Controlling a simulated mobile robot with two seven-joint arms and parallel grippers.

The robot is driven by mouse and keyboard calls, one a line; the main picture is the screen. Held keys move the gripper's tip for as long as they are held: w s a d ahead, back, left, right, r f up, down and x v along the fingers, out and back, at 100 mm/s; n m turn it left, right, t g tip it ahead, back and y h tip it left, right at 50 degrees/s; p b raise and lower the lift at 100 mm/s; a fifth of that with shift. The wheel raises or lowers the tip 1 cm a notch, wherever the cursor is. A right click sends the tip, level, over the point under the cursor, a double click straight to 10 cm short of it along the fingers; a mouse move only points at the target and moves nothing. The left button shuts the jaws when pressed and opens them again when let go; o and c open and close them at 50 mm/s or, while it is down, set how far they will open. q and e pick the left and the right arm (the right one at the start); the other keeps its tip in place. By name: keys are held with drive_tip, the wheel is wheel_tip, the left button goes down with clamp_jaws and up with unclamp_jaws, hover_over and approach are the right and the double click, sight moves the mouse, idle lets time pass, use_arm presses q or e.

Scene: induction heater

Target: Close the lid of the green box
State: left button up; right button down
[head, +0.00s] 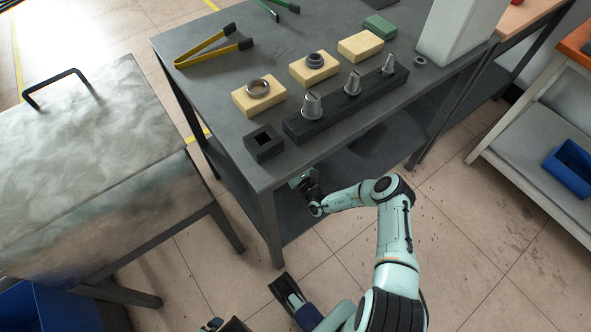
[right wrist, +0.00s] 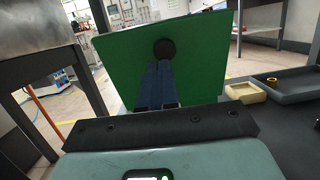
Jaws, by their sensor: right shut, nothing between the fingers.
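A green panel (right wrist: 200,62) stands tilted up in the right wrist view and fills the upper middle. A dark round spot (right wrist: 164,49) is on its face. My right gripper (right wrist: 160,64) is shut and empty, its fingertips in front of the panel just below the spot. I cannot tell whether they touch it. The rest of the green box is hidden.
The dark table (head: 225,135) holds yellow blocks, metal cones on a black bar and yellow tongs (head: 212,48). A metal cabinet (head: 85,150) stands left. In the right wrist view a beige block (right wrist: 245,92) and grey tray (right wrist: 290,86) lie right of the panel.

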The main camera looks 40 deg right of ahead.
use_arm(q)
drive_tip(key=shift+w+a+f+t+b, duration=0.2)
drive_tip(key=shift+w+a+f+b, duration=0.15)
drive_tip(key=shift+w, duration=0.2)
drive_tip(key=shift+w+a+f+t+b, duration=0.2)
drive_tip(key=shift+w+f, duration=0.2)
drive_tip(key=shift+w, duration=0.15)
use_arm(e)
drive_tip(key=shift+x, duration=2.15)
